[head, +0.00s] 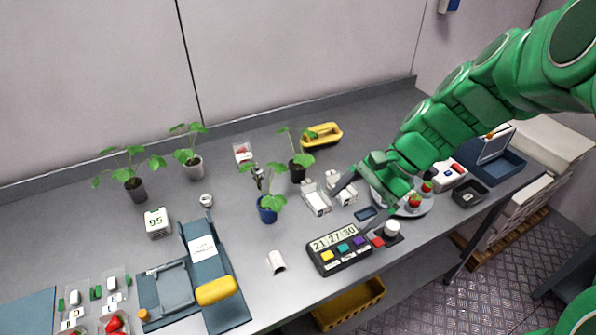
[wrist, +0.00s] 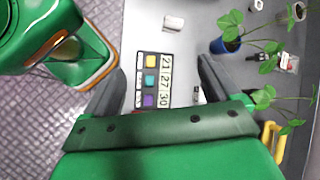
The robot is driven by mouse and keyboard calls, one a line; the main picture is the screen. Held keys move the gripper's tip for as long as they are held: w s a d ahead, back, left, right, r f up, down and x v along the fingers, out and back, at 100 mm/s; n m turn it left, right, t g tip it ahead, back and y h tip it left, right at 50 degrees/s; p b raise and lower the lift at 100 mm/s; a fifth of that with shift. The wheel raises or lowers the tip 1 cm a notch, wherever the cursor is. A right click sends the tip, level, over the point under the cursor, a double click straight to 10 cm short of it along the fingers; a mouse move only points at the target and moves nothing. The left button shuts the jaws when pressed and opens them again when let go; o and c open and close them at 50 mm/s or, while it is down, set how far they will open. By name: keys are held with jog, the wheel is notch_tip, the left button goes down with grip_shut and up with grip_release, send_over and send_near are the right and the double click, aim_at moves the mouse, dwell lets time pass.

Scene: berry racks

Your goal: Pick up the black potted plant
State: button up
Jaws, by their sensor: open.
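The black potted plant (head: 298,172) stands upright near the middle of the bench in the head view, with a few green leaves above its small black pot. My gripper (head: 365,207) is open and empty, to the right of the plant and apart from it, above the bench. In the wrist view my gripper (wrist: 160,72) has its two dark fingers spread over the timer-like box. Leaves show at the right of that view, but I cannot clearly make out the black pot there.
A blue potted plant (head: 267,214) stands just in front of the black one. A plate (head: 425,206) with red fruit lies under my arm.

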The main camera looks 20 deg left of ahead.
jog(key=w+a+f+m+y, duration=0.2)
jog(key=w+a, duration=0.3)
jog(key=w, duration=0.2)
jog(key=w+a+f+m+y, duration=0.2)
jog(key=w+a+f+m, duration=0.15)
jog(key=w, duration=0.35)
jog(key=m+y, duration=0.3)
jog(key=m, duration=0.2)
send_near(300, 164)
jog(key=shift+n+t, duration=0.25)
jog(key=shift+t, duration=0.15)
jog(key=x, duration=0.4)
jog(key=shift+s+a+f, duration=0.2)
jog(key=shift+s+f, duration=0.1)
jog(key=shift+x, duration=3.9)
jog(key=shift+r, duration=0.15)
jog(key=c, duration=1.1)
jog(key=shift+c, duration=0.2)
